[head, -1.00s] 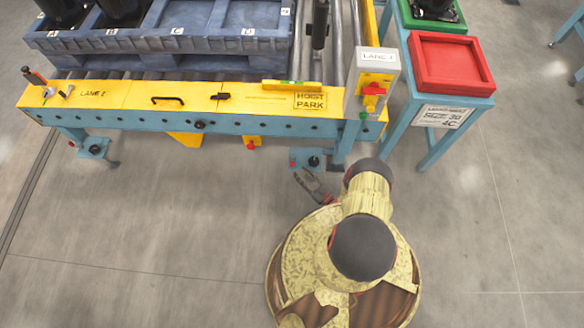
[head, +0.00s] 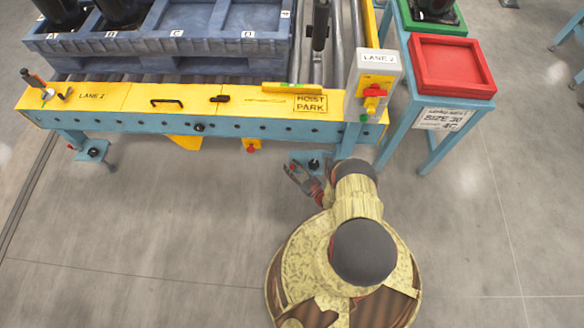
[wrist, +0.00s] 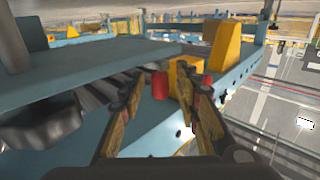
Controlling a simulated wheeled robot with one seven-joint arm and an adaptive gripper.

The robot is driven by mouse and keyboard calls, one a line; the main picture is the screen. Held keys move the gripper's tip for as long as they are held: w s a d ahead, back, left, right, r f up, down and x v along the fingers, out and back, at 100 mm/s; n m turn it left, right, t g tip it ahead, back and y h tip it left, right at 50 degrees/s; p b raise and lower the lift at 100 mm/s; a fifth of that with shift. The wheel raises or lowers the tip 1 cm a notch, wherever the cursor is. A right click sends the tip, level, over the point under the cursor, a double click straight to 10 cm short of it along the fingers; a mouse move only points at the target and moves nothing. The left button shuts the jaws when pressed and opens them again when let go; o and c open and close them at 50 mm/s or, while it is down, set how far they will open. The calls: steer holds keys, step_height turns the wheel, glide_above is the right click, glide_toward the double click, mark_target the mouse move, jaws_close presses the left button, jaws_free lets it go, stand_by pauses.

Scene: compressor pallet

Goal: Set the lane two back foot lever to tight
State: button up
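The lane 2 conveyor (head: 130,97) has a yellow front panel and a blue frame. A blue foot plate with a dark centre (head: 313,164) shows under its right end, and another foot (head: 93,151) under its left. My gripper (head: 291,168) is low, just left of the right foot. In the wrist view my gripper (wrist: 160,82) is open, its two fingers apart. A red cylinder (wrist: 160,86) shows between the fingertips beyond them; I cannot tell whether it is the lever's end. No contact is clear. The lever's setting cannot be read.
A yellow bracket (head: 253,143) with a red knob hangs below the panel. A control box labelled LANE 2 (head: 374,85) stands at the right end. A red tray (head: 452,66) sits on a blue stand beside it. The floor in front is clear.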

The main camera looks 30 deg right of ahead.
steer(key=shift+c, duration=1.1)
jaws_close()
steer(key=shift+w+h, duration=0.1)
steer(key=shift+h, duration=0.2)
steer(key=shift+w+a+m+h, duration=0.15)
steer(key=shift+a+m+h, duration=0.3)
steer(key=shift+m+h, duration=0.4)
steer(key=shift+w+a+m+g+h, duration=0.25)
steer(key=shift+w+m+g+h, duration=0.35)
steer(key=shift+m+h, duration=1.15)
steer(key=shift+w+a+m+g+h, duration=0.2)
steer(key=shift+w+m+g+h, duration=0.65)
steer(key=shift+h, duration=1.65)
steer(key=shift+w+a+m+g+h, duration=0.2)
steer(key=shift+m+g+h, duration=0.25)
steer(key=shift+m+h, duration=1.45)
steer(key=shift+h, duration=0.4)
